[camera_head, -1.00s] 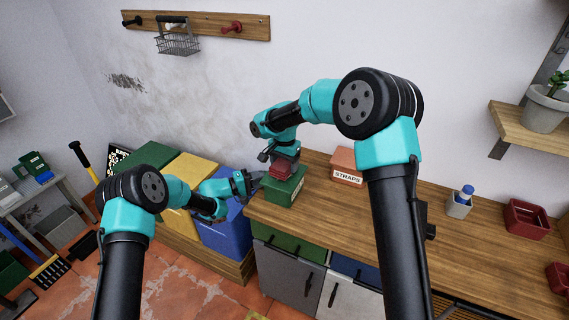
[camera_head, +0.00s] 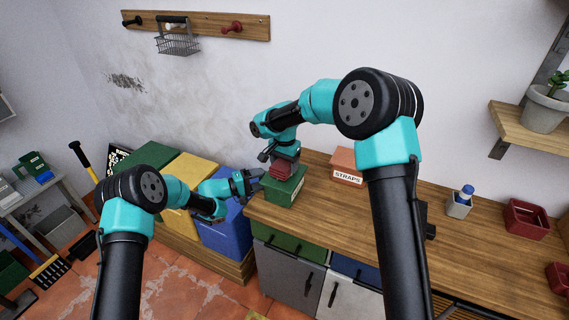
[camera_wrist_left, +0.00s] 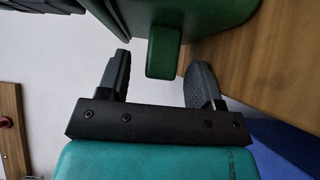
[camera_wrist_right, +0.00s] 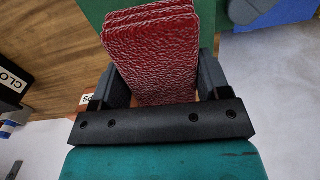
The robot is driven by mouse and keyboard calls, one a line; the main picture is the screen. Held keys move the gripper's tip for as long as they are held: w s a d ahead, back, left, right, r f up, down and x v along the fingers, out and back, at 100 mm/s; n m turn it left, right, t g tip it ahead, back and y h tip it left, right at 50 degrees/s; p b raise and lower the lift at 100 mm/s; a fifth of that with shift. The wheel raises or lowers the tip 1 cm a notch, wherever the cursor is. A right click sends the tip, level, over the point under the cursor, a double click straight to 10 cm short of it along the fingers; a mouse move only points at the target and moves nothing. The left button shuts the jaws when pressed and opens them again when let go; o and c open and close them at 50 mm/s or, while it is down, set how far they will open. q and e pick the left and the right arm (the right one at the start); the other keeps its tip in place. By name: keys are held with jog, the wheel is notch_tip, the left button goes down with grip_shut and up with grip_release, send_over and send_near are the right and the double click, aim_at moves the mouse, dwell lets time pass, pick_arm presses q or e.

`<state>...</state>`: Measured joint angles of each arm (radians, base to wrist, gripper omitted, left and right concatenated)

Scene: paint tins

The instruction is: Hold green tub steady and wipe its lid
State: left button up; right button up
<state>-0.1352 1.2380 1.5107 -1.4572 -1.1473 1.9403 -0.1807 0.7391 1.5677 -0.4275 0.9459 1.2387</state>
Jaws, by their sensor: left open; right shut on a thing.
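The green tub (camera_head: 285,192) stands at the left end of the wooden workbench, with a pale label on its front. My right gripper (camera_head: 284,160) is above it, shut on a folded red cloth (camera_head: 280,171) at the lid. In the right wrist view the ribbed red cloth (camera_wrist_right: 152,52) sits between the fingers and covers part of the green lid (camera_wrist_right: 92,12). My left gripper (camera_head: 258,177) is at the tub's left side. In the left wrist view its open fingers (camera_wrist_left: 160,82) lie on either side of a green tab (camera_wrist_left: 162,57) on the tub, with gaps showing.
A salmon box marked STRAPS (camera_head: 347,168) stands right of the tub. A blue-capped bottle (camera_head: 460,201) and a red bin (camera_head: 527,219) are farther right on the workbench (camera_head: 330,215). Yellow (camera_head: 186,180) and blue (camera_head: 225,235) bins stand to the left.

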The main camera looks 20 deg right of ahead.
pick_arm(q)
jog(key=shift+s+a, duration=0.1)
jog(key=shift+a, duration=0.7)
jog(key=shift+d, duration=0.2)
jog(key=shift+d, duration=0.7)
grip_shut()
dwell(0.4)
dwell(0.5)
pick_arm(e)
jog(key=o, duration=0.3)
pick_arm(q)
jog(key=shift+f, duration=0.1)
pick_arm(e)
jog(key=c, duration=0.4)
